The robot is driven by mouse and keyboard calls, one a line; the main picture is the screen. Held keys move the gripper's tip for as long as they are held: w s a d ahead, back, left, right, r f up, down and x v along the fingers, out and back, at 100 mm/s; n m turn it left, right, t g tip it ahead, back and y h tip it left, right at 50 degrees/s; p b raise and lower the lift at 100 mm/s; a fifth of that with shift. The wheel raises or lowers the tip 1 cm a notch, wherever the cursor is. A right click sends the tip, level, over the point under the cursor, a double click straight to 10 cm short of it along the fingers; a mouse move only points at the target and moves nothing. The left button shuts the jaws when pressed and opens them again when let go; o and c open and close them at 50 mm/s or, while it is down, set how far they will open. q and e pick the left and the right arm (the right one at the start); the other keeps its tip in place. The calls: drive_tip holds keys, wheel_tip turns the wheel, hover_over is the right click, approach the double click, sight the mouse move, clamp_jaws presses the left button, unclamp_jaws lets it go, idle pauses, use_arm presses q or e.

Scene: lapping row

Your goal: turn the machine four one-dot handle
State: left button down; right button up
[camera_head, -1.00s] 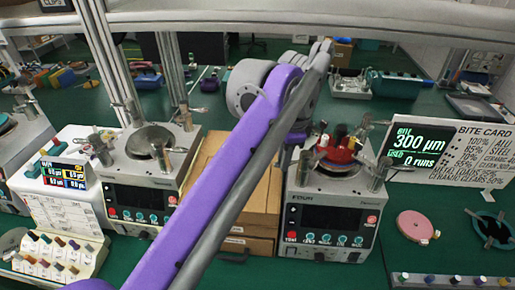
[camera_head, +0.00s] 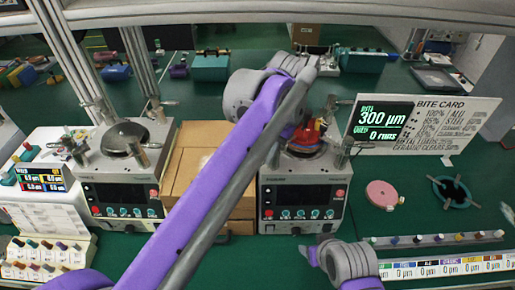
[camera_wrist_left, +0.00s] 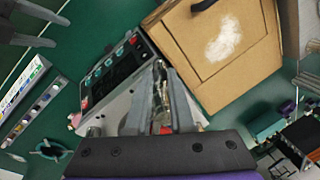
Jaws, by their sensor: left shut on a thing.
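Machine four (camera_head: 304,197) is the boxy unit with a dark screen at centre right. A red, multicoloured piece (camera_head: 309,135) sits on its round top, with metal handles around it, one at the right (camera_head: 341,153). My left arm reaches over from the lower left and largely hides its gripper in the head view. In the left wrist view my left gripper (camera_wrist_left: 160,75) is shut on a metal handle (camera_wrist_left: 160,112) above the machine (camera_wrist_left: 112,68). I cannot make out dots on this handle. My right arm's grey end (camera_head: 342,260) is at lower right; its fingers are unclear.
Cardboard boxes (camera_head: 205,165) stand directly left of the machine, and another machine (camera_head: 120,185) beyond them. A bite card board (camera_head: 425,122) stands behind right. A pink disc (camera_head: 381,194) and a teal ring (camera_head: 453,190) lie on the green table. A rack (camera_head: 440,240) lines the front right.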

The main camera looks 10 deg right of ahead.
use_arm(q)
drive_tip(key=shift+r, duration=0.1)
use_arm(e)
drive_tip(key=shift+w+a+r, duration=0.15)
drive_tip(key=shift+r, duration=0.05)
use_arm(q)
drive_tip(key=c, duration=0.8)
unclamp_jaws()
drive_tip(key=shift+d, duration=0.1)
drive_tip(key=r, duration=0.3)
drive_tip(key=d+r+p, duration=0.1)
drive_tip(key=r, duration=0.3)
drive_tip(key=s+r, duration=0.1)
drive_tip(key=r, duration=0.2)
drive_tip(key=shift+s+d+r+p, duration=0.1)
drive_tip(key=shift+d+r+p, duration=0.2)
drive_tip(key=shift+d, duration=0.05)
use_arm(e)
drive_tip(key=shift+w+r, duration=0.3)
drive_tip(key=shift+r, duration=0.3)
drive_tip(key=shift+w+r, duration=0.3)
drive_tip(key=shift+r, duration=0.25)
